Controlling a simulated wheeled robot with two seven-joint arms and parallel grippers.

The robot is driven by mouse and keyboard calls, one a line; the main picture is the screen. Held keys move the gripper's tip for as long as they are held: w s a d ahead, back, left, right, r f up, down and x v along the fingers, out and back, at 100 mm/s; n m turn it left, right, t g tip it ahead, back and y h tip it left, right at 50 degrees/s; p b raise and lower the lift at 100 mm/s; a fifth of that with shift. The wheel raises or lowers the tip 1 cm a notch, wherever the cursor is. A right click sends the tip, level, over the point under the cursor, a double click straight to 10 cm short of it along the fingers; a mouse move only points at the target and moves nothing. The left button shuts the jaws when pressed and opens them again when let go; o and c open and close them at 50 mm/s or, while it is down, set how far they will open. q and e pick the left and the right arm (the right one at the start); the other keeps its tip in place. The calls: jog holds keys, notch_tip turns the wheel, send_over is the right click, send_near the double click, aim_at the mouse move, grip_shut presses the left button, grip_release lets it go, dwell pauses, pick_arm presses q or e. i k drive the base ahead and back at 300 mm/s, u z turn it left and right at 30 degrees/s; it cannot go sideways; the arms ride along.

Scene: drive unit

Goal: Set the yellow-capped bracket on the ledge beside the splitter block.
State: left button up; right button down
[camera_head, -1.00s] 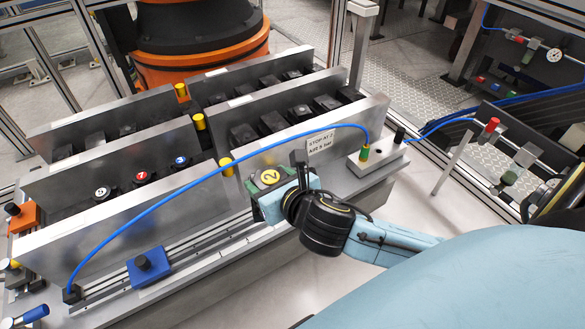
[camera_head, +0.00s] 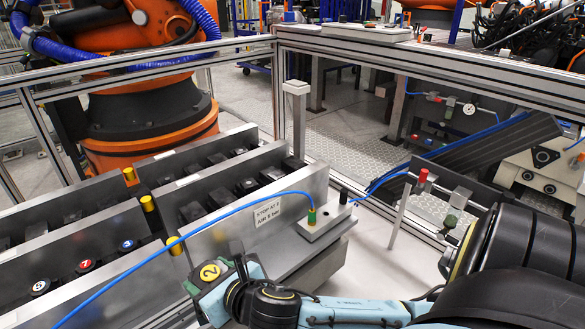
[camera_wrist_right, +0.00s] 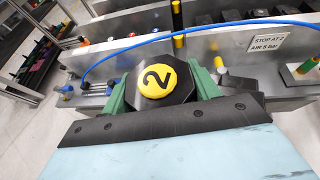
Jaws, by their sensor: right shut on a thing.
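In the right wrist view the cap (camera_wrist_right: 157,79) faces the camera, between green side pieces. The splitter block (camera_head: 325,222) is a pale metal block with a green-collared fitting and a black knob. It stands right of the bracket and apart from it, at the end of the ledge (camera_head: 290,262). My left gripper is out of view.
A blue hose (camera_head: 150,258) arches from the splitter block across the front, near the bracket. A grey wall with a sign (camera_head: 268,212) stands behind the ledge. Yellow pegs (camera_head: 175,245) and numbered knobs (camera_head: 128,245) are at left. A thin upright post (camera_head: 399,215) stands right.

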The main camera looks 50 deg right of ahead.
aim_at(285, 250)
jog(key=z, duration=0.85)
